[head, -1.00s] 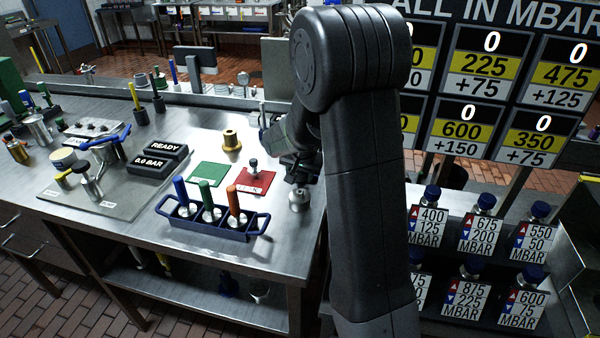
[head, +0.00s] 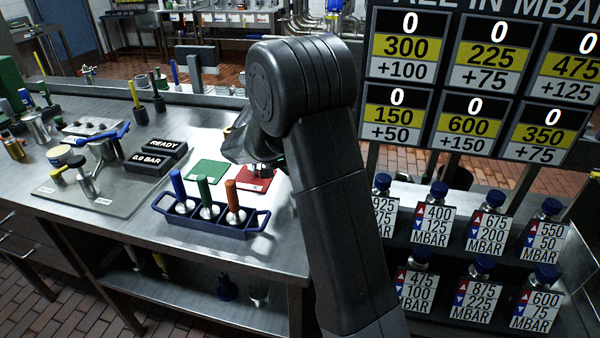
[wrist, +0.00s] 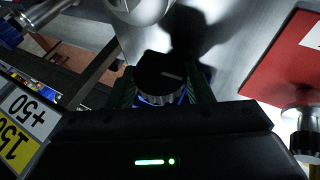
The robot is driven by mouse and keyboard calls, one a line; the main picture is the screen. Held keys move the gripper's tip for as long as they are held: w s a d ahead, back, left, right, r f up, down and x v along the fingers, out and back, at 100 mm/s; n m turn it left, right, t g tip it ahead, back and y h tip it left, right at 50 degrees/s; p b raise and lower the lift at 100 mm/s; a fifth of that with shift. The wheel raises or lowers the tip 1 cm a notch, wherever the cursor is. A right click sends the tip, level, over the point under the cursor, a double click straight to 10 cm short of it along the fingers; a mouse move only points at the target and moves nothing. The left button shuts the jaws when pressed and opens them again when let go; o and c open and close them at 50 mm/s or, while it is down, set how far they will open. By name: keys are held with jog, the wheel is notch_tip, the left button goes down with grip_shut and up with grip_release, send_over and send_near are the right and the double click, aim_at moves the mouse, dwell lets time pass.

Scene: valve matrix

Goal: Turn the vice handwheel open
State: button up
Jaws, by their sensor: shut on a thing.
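In the wrist view my gripper (wrist: 160,98) is shut on a dark round knob (wrist: 161,72) with a pale mark on its top and a ridged, bluish-lit rim. In the head view the fingers are hidden behind my arm. A fixture with a blue handle (head: 108,137) stands on a grey plate (head: 125,196) at the left of the bench, apart from my arm. I cannot tell which part, if any, is the vice handwheel. A pale rounded metal thing (wrist: 143,8) shows at the top of the wrist view.
A green mat (head: 208,172) and a blue rack (head: 205,222) with several handled tools stand nearby. Tagged bottles (head: 437,212) and a sign board (head: 465,90) are at the right.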

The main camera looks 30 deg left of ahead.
jog(key=shift+a+t+h, duration=0.1)
jog(key=shift+t+h, duration=0.2)
jog(key=shift+h, duration=0.5)
jog(key=o, duration=1)
